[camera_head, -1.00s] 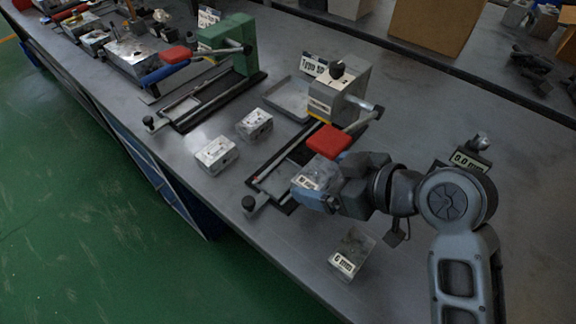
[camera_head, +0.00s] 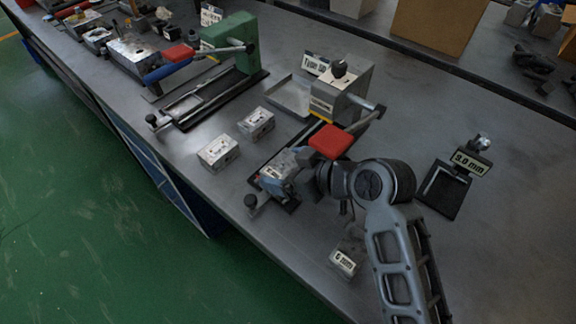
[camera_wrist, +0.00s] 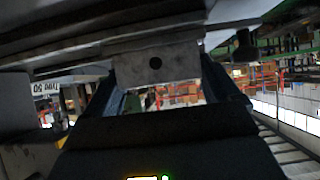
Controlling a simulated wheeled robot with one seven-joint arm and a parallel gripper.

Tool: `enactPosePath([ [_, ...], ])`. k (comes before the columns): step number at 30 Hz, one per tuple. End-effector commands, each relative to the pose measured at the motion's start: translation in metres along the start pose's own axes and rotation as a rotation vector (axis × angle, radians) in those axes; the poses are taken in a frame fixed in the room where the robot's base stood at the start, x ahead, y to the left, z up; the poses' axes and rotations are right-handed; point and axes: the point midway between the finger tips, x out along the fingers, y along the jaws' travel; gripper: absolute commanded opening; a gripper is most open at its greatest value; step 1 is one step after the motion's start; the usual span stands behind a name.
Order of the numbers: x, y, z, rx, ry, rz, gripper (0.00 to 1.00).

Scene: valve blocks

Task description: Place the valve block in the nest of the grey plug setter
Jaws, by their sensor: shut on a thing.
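My gripper (camera_head: 279,181) is shut on a metal valve block (camera_head: 277,170), held over the front part of the grey plug setter's base. In the wrist view the block (camera_wrist: 157,63) sits between the two fingers, with one dark round hole facing the camera. The grey plug setter (camera_head: 342,92) has a red pad (camera_head: 330,141), a lever and a "Type 50" sign (camera_head: 316,65). Its nest is hidden behind the block and my gripper, so I cannot tell whether the block touches it.
Two loose valve blocks (camera_head: 217,152) (camera_head: 256,123) stand left of the grey setter. A green plug setter (camera_head: 232,42) is farther left. A "6 mm" box (camera_head: 343,262) is near the front edge, and a "9.0 mm" stand (camera_head: 470,162) is at right.

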Motion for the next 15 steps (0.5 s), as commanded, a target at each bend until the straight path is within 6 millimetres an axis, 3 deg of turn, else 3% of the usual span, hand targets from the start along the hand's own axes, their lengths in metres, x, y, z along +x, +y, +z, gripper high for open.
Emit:
enactPosePath([
  [4,0.0018,0.0003,0.0025,0.0,0.002,0.001,0.35],
  [5,0.0014,0.0001,0.0025,0.0,0.0,0.0,0.92],
  [8,0.0012,0.0001,0.0023,0.0,0.0,0.0,1.0],
  [15,0.0002,0.0,0.0007,0.0,0.0,0.0,1.0],
])
